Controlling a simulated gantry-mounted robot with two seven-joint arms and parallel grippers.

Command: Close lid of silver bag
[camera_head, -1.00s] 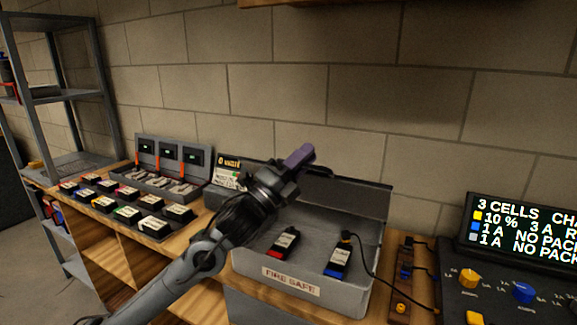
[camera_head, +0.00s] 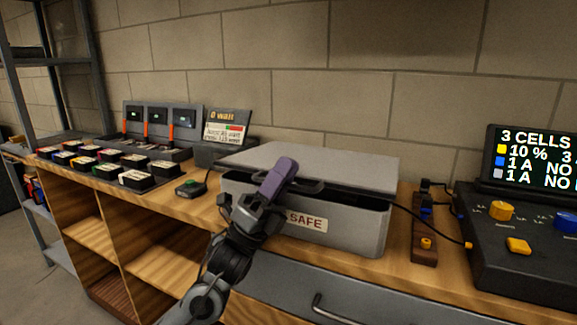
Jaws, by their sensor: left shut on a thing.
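The silver bag (camera_head: 355,229) is a grey box on the bench, with a partly hidden label ending in "SAFE". Its lid (camera_head: 335,163) is lowered to nearly flat over the box. A dark gap shows between the lid's front edge and the box rim. My left gripper (camera_head: 272,186), with a purple finger, is at the front edge of the lid, shut on the lid's dark handle (camera_head: 311,186). The fingers hide part of the handle and box front. The inside of the box is hidden. My right gripper is not in view.
A black cable (camera_head: 428,222) runs from the box's right side towards a wooden block (camera_head: 425,235) and the charger console (camera_head: 525,245). A small dark item (camera_head: 190,188) lies left of the box. A battery tray (camera_head: 108,165) and a sign (camera_head: 226,127) stand further left.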

